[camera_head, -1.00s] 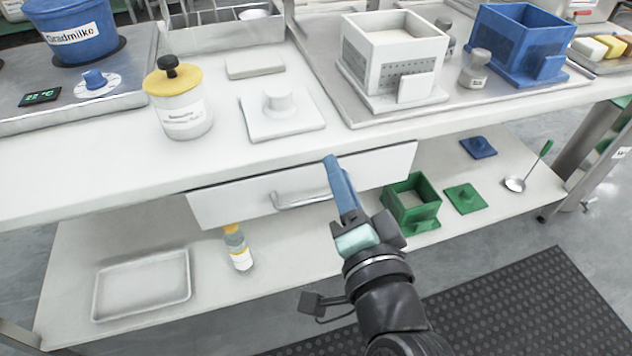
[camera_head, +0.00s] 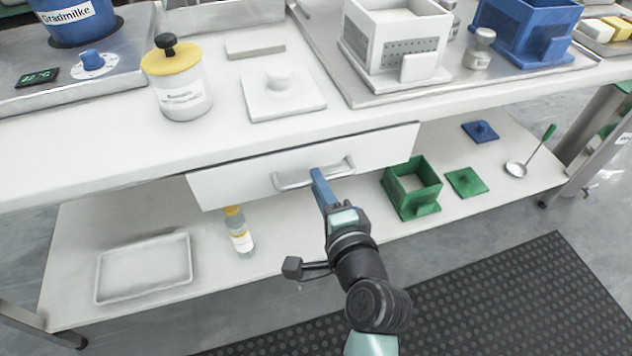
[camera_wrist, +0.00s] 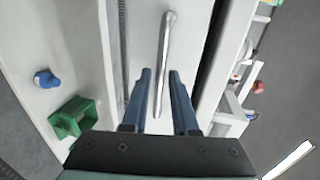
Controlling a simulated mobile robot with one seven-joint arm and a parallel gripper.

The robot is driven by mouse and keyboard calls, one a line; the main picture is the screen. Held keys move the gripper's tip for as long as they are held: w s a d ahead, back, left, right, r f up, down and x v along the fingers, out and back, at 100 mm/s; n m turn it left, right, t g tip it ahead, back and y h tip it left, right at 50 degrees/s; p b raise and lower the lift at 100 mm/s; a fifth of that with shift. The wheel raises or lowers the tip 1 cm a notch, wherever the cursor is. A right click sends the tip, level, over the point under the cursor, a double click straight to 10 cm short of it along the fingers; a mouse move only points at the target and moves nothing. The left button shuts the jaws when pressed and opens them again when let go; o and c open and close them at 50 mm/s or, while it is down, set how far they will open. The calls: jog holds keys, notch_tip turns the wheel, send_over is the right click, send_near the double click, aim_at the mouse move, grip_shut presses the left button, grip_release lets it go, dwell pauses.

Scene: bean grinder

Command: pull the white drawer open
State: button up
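The white drawer (camera_head: 228,184) sits under the worktop with its front standing slightly tilted in the head view. Its metal bar handle (camera_head: 290,182) runs along the middle of the front. My gripper (camera_head: 318,178) is in front of the drawer at the handle, covering part of it. In the wrist view the drawer front (camera_wrist: 190,40) fills the middle, and the handle (camera_wrist: 165,60) runs between the two blue fingers of my gripper (camera_wrist: 162,80). The fingers are apart, with a gap to the handle on both sides.
The worktop (camera_head: 110,150) is above the drawer. On the lower shelf are a bottle (camera_head: 239,232), a white tray (camera_head: 143,270) and a green open box (camera_head: 412,188). A dark mat (camera_head: 480,300) lies on the floor in front.

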jog(key=shift+x, duration=1)
grip_shut()
dwell(0.8)
